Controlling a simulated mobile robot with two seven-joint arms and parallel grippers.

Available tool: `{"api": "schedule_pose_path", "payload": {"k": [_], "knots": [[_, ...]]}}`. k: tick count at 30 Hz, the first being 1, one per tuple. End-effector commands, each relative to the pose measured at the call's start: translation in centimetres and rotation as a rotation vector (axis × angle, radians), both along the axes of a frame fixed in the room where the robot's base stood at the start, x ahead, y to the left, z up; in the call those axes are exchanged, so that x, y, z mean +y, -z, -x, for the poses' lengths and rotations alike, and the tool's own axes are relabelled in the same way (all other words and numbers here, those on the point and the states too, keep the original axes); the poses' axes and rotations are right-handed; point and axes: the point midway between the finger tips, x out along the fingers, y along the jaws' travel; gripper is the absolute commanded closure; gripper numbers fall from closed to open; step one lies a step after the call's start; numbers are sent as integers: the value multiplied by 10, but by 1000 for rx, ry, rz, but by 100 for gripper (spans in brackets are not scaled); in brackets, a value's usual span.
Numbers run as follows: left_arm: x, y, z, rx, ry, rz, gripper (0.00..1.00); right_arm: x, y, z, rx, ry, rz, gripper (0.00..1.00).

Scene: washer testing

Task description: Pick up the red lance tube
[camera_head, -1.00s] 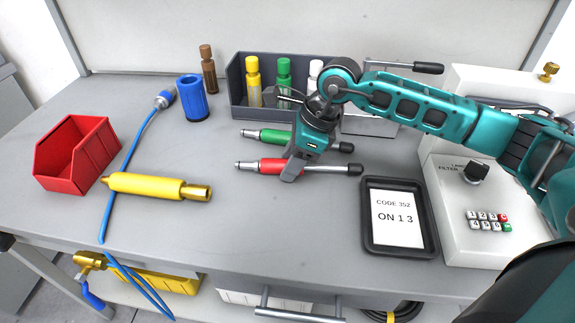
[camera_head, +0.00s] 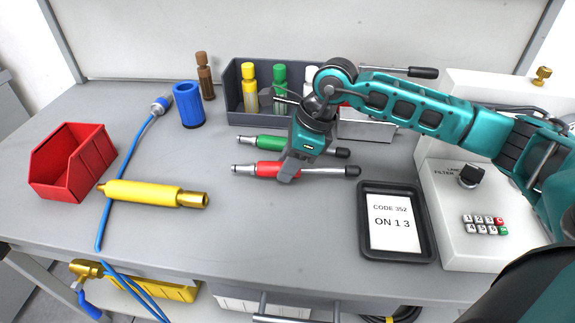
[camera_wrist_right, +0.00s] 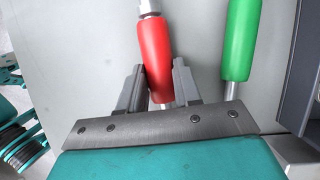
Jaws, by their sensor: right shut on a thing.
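The red lance tube (camera_head: 268,169) lies on the grey bench in the head view, its silver tip to the left and black end to the right. My right gripper (camera_head: 288,174) is over it from above. In the right wrist view the red tube (camera_wrist_right: 155,55) runs between the two fingers of the right gripper (camera_wrist_right: 158,95), which are shut on it near the end of its red sleeve. I cannot tell whether it is lifted off the bench. My left gripper is not in view.
A green lance tube (camera_head: 262,143) lies close behind the red one. A dark bin with bottles (camera_head: 235,95) stands at the back. A black-framed code tray (camera_head: 398,254) lies to the right, by the white control box (camera_head: 455,215). A yellow cylinder (camera_head: 150,193) lies left; the bench between is clear.

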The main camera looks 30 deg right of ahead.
Motion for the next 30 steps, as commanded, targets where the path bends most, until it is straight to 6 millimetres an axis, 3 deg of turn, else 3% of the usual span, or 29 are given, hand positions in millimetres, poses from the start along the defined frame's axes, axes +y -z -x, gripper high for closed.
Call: {"api": "schedule_pose_path", "payload": {"k": [5,18,24,30], "knots": [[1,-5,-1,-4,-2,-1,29,0,-32,-2,-10,0,-1,100],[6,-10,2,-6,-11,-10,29,0,-147,-1,-10,0,-2,100],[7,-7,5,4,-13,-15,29,0,-178,-1,-7,0,-1,100],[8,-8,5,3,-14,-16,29,0,-191,-1,-6,1,-1,100]]}}
